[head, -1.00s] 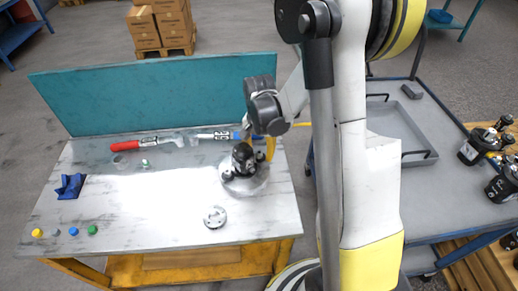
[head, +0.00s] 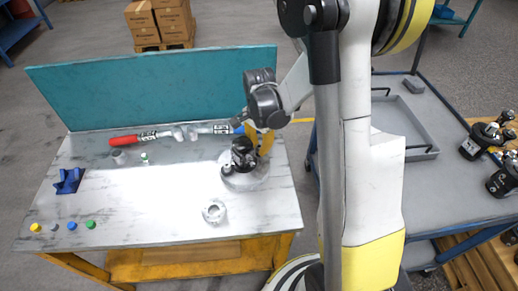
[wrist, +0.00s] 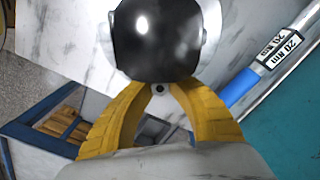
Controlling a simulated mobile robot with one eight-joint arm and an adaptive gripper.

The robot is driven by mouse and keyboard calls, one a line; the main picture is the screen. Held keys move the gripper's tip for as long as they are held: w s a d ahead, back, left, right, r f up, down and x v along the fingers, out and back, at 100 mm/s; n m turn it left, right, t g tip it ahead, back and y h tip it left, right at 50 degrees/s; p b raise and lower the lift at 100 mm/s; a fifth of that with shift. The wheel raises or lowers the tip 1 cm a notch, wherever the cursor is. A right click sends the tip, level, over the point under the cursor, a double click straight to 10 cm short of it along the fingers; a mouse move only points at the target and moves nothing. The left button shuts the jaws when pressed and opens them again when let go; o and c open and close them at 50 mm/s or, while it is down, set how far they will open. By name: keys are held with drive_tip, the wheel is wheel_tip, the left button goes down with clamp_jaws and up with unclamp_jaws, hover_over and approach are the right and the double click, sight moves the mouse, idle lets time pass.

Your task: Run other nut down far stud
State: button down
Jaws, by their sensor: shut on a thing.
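The hydraulic motor (head: 243,153) is a black body on a round grey base (head: 240,184) near the table's right end. In the wrist view its black rounded top (wrist: 158,40) fills the upper middle. My gripper (head: 258,146) is at the motor's far right side, with its yellow fingers pointing down. In the wrist view the fingers (wrist: 160,88) meet right beside the black body. A small dark piece with a round centre, which looks like the nut (wrist: 159,89), shows between the fingertips. The far stud is hidden by the fingers and motor.
A red-handled wrench (head: 125,140) and a blue-handled wrench (head: 222,129) lie along the teal back panel (head: 150,90). A metal ring part (head: 213,211) lies in front of the motor. A blue block (head: 68,181) and small coloured caps are at left. The table's middle is clear.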

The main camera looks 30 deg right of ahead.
drive_tip(key=shift+m, duration=0.4)
drive_tip(key=m+b, duration=0.1)
drive_tip(key=m, duration=0.4)
drive_tip(key=shift+m, duration=0.4)
drive_tip(key=shift+f+m, duration=0.1)
drive_tip(key=shift+m, duration=0.2)
drive_tip(key=c, duration=1.5)
unclamp_jaws()
drive_tip(key=shift+c, duration=0.2)
